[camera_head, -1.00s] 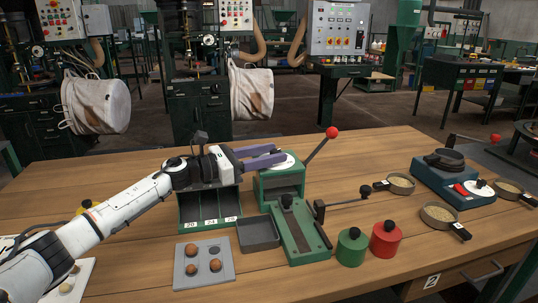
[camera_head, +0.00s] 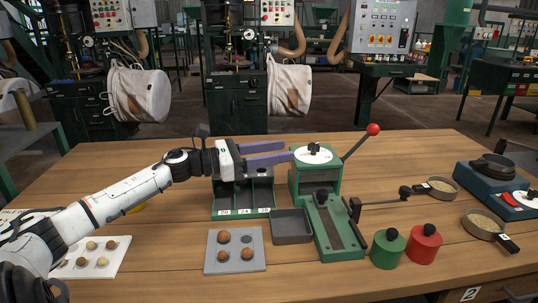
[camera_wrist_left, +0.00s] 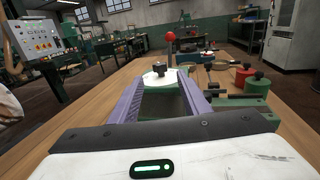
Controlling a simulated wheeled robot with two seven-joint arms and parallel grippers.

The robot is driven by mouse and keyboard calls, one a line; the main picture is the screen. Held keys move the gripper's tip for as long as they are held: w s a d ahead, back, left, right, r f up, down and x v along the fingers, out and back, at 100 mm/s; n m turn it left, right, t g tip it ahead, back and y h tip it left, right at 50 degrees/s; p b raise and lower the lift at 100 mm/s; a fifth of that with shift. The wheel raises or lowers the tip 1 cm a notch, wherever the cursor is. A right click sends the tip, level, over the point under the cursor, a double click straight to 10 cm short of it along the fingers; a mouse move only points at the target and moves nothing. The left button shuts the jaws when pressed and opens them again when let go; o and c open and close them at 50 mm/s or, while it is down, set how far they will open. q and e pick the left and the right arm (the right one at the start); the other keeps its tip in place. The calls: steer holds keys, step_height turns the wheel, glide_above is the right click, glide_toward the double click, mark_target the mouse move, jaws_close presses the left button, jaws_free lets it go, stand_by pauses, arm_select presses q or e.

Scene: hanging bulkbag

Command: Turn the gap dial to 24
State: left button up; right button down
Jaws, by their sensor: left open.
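The gap dial (camera_head: 314,154) is a white disc with a black knob, on top of a green machine (camera_head: 316,182) with a red-balled lever (camera_head: 373,129). My left gripper (camera_head: 288,152) has two purple fingers, open and pointing right at the dial, just left of it. In the left wrist view the dial (camera_wrist_left: 160,77) and its black knob sit ahead, in line with the space between the finger tips (camera_wrist_left: 161,80). The fingers do not seem to touch the knob. The dial's numbers are too small to read. My right gripper is not in view.
A three-slot green bin (camera_head: 243,200) marked 20, 24 and 28 stands below my left gripper. A grey tray (camera_head: 291,227), a plate with brown balls (camera_head: 235,251), and green (camera_head: 387,249) and red (camera_head: 424,244) knobbed weights stand in front.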

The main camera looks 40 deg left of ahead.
arm_select(q)
steer(key=shift+v, duration=1)
steer(key=shift+r, duration=0.1)
